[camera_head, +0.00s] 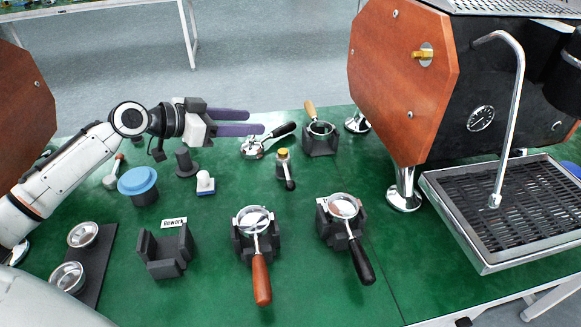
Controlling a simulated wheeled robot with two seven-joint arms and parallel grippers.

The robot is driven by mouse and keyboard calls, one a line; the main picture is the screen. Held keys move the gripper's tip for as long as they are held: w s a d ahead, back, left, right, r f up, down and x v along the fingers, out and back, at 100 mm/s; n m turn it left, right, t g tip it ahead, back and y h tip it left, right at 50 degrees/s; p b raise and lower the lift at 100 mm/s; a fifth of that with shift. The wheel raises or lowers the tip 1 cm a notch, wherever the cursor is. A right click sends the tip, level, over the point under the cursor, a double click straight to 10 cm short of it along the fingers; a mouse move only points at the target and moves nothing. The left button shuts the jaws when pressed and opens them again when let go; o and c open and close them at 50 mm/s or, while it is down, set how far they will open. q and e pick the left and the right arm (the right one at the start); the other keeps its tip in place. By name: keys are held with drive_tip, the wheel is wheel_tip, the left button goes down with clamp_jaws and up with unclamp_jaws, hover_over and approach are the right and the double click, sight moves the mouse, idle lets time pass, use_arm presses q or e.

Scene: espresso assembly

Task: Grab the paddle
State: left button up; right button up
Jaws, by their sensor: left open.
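My left gripper (256,122) comes in from the left, with its two purple fingers apart and nothing between them. Just beyond its fingertips lies a black-handled metal tool (255,148) on the green table. A portafilter with a light wooden handle (310,110) rests in a black holder to the right of it. Two more portafilters sit in holders at the front, one with a reddish-brown handle (261,280) and one with a black handle (361,262). I cannot tell which thing is the paddle. My right gripper is not in view.
The espresso machine (405,85) with its drip tray (480,262) fills the right side. A small yellow-topped tool (283,158), a blue-topped cylinder (138,181), a small white-and-blue piece (205,184) and an empty black holder (165,252) labelled Rework stand on the green table (215,225).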

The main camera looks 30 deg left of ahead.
use_arm(q)
drive_tip(key=b, duration=0.8)
approach(279, 152)
drive_tip(key=shift+b+x, duration=0.3)
drive_tip(key=shift+x, duration=2.8)
drive_tip(key=x, duration=0.5)
drive_tip(key=shift+s+b, duration=0.1)
drive_tip(key=shift+b, duration=0.25)
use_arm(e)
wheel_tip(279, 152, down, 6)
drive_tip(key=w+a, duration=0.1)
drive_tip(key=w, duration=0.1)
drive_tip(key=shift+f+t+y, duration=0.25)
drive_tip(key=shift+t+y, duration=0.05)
use_arm(q)
drive_tip(key=shift+c, duration=0.6)
